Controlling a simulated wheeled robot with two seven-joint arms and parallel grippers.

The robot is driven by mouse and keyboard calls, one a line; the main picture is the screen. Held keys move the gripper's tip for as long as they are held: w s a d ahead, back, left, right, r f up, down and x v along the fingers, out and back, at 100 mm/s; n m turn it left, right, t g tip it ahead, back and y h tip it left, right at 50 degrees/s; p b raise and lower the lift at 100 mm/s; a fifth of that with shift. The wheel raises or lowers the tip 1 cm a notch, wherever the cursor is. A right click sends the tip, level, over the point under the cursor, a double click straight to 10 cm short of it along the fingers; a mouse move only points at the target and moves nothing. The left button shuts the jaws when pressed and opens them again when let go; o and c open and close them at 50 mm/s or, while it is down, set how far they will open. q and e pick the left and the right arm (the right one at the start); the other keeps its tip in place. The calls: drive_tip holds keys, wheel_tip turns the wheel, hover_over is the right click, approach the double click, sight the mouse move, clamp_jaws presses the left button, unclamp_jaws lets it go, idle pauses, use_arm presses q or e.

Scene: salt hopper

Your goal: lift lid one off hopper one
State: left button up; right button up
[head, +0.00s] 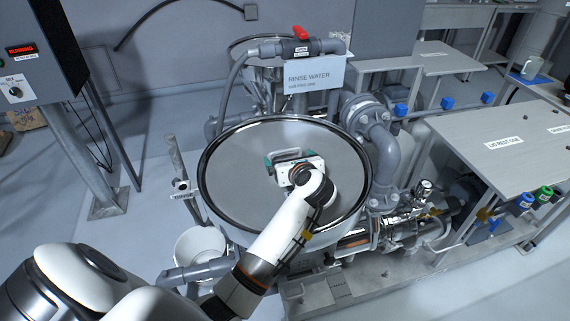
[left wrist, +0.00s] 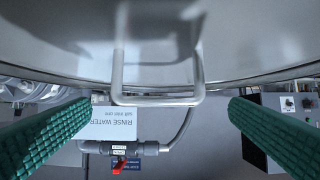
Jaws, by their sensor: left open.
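Lid one (head: 240,180) is a round, brushed-metal disc with a shiny rim, lying on the hopper in the middle of the head view. Its bent-rod handle (head: 290,151) stands near its centre. My left gripper (head: 293,160) is over the lid, open and empty, with the handle by its fingertips. In the left wrist view, the handle (left wrist: 157,99) shows between the two green ridged fingers, with clear gaps on both sides; the lid (left wrist: 70,50) fills the top. The hopper body is mostly hidden under the lid. My right gripper is out of view.
A rinse water sign (head: 313,77) and a red-handled valve (head: 300,34) stand behind the lid. Grey pipes (head: 385,150) rise close at its right. A bare table marked "LID REST ONE" (head: 485,125) stands farther right. A white bucket (head: 200,245) is at lower left.

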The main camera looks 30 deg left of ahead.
sight(283, 151)
use_arm(q)
drive_tip(key=x, duration=0.3)
drive_tip(key=p+x, duration=0.1)
drive_tip(key=x, duration=0.3)
drive_tip(key=shift+w+a+f+p, duration=0.15)
drive_tip(key=shift+w+f+p, duration=0.15)
drive_tip(key=shift+p, duration=0.1)
drive_tip(key=shift+w+a+f, duration=0.15)
drive_tip(key=shift+c, duration=0.3)
drive_tip(key=c, duration=1.2)
drive_tip(key=shift+c, duration=0.3)
